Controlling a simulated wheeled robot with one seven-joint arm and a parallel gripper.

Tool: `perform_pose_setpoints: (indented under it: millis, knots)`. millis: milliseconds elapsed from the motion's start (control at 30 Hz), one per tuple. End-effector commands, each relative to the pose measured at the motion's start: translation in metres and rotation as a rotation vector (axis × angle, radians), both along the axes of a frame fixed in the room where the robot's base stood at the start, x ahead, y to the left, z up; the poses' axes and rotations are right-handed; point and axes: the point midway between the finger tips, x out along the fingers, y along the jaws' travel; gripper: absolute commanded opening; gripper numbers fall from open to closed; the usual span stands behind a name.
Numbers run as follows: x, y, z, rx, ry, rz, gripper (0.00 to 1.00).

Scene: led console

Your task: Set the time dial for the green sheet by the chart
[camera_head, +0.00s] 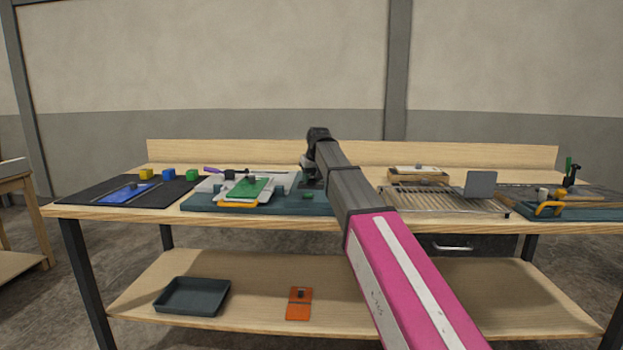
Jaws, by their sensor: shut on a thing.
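The green sheet (240,188) lies on a pale plate on the teal console (200,203), left of my gripper. A small dark block or knob stands at the sheet's upper edge. My gripper (308,175) points down at the console's right part, by a dark panel (314,184). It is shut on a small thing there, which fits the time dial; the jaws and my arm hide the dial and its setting. A small green button (308,196) shows just in front. I cannot make out the chart.
A black mat (90,199) with a blue sheet and yellow, blue and green cubes lies at left. A slatted rack (440,200) and a teal fixture (585,212) stand at right. The lower shelf holds a dark tray (192,296) and an orange piece (299,304).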

Motion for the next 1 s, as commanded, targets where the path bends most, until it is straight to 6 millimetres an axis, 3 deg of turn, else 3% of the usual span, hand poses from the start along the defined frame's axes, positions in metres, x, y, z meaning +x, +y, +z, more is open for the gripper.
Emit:
perform_pose_setpoints:
  millis: [700, 1000]
  knots:
    - [0.0031, -0.0025, 0.0008, 0.001, -0.001, 0.537, 0.17]
    - [0.0032, -0.0025, 0.0008, 0.001, 0.0, 0.69, 0.17]
